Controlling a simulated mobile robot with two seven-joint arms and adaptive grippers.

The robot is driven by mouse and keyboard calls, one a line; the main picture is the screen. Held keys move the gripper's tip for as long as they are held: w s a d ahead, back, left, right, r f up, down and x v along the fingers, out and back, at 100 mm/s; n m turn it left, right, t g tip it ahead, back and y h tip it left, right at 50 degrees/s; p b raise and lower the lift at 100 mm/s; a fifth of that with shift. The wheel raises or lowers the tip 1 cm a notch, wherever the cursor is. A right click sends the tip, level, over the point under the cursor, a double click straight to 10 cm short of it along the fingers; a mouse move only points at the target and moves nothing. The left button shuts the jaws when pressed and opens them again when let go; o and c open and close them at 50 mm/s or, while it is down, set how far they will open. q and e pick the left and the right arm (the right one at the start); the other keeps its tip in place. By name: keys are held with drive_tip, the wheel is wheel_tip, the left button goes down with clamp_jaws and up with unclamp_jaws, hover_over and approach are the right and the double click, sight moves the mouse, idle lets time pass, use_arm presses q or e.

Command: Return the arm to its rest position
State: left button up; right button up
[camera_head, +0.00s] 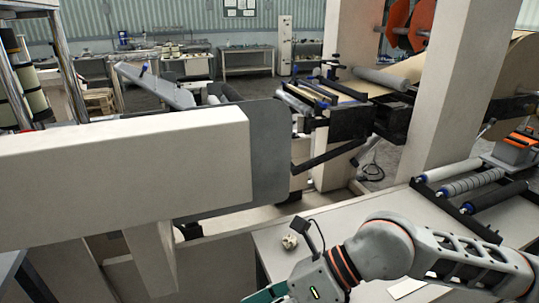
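My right arm comes in from the right edge and reaches across the light worktable (345,222). Its wrist bends down to my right gripper (290,291) at the bottom edge. Only the upper part of this gripper shows; the fingertips are cut off by the frame, so I cannot tell if it is open or shut. A teal piece (264,295) shows beside the gripper, partly cut off; I cannot tell whether it is held. My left arm and gripper are not in view.
A small beige object (289,242) lies on the table just beyond the wrist. A white sheet (406,288) lies under the forearm. A rack of rollers (472,184) stands at the right. A large beige machine beam (125,172) fills the left. The table's middle is mostly clear.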

drive_tip(key=s+a+r+m+y, duration=0.1)
drive_tip(key=a+r+y, duration=0.15)
drive_tip(key=r, duration=0.25)
drive_tip(key=s+a+r+y, duration=0.2)
drive_tip(key=r+y, duration=0.1)
drive_tip(key=r, duration=0.2)
drive_tip(key=w+d+r+m+t+y, duration=0.4)
drive_tip(key=w+r+m+t+y, duration=0.2)
drive_tip(key=r+m+t, duration=0.4)
drive_tip(key=w+d+r+m+t+h, duration=0.1)
drive_tip(key=w+d+m+t+h, duration=0.5)
drive_tip(key=w+d+m+t, duration=0.3)
drive_tip(key=w+d+f+m+h, duration=0.2)
drive_tip(key=d+f+m+h, duration=0.6)
drive_tip(key=d+f+h, duration=0.1)
drive_tip(key=w+d+f+m+h, duration=0.3)
drive_tip(key=d+f+m+h, duration=0.6)
drive_tip(key=d+f, duration=0.1)
drive_tip(key=s+d+f+m+g+h, duration=0.1)
drive_tip(key=s+d+f+g+h, duration=0.1)
drive_tip(key=s+d+f+g, duration=0.6)
drive_tip(key=s+d+f+m+g+h, duration=0.15)
drive_tip(key=s+d+f, duration=0.35)
drive_tip(key=s+f, duration=0.75)
drive_tip(key=w+a+f+m+t+y, duration=0.3)
drive_tip(key=a+f+y, duration=0.4)
drive_tip(key=a+f, duration=0.9)
drive_tip(key=shift+w, duration=0.5)
